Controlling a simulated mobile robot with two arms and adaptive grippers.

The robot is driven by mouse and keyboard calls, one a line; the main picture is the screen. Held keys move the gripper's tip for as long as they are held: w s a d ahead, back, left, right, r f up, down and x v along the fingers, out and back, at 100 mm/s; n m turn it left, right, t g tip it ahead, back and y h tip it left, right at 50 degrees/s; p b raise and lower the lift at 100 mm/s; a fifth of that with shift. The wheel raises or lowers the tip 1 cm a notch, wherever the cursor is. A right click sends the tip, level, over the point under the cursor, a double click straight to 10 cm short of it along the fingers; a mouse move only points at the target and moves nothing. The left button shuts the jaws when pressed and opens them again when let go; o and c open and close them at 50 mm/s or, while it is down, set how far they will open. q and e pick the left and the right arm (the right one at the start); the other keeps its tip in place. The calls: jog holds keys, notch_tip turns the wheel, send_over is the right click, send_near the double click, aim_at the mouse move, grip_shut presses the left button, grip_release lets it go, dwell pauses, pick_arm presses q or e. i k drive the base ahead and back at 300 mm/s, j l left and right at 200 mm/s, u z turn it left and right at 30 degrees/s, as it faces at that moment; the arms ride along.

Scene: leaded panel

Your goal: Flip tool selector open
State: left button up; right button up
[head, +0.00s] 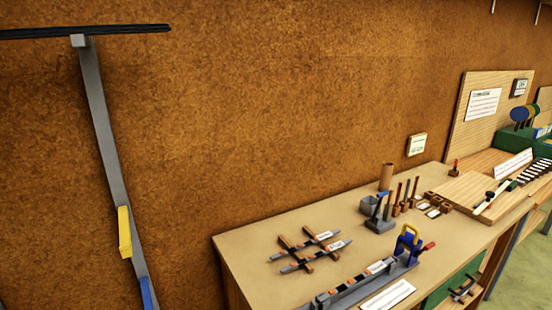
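No part is clearly marked as the tool selector, and I cannot tell which one it is. A grey fixture with a blue and yellow upright piece (406,243) and a red handle (428,246) stands at the right end of a long grey rail (345,294) on the bench. Behind it is a small grey block with a blue lever-like part (379,222). Whether either is open or shut is too small to tell. Neither of my grippers is in view.
The bench (255,240) stands against a brown wall. Crossed wooden and grey bars (310,250), upright tools (405,195), a brown cylinder (386,176) and a wooden board (470,190) occupy it.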

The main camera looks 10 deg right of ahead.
aim_at(432, 244)
jog(key=z, duration=1.25)
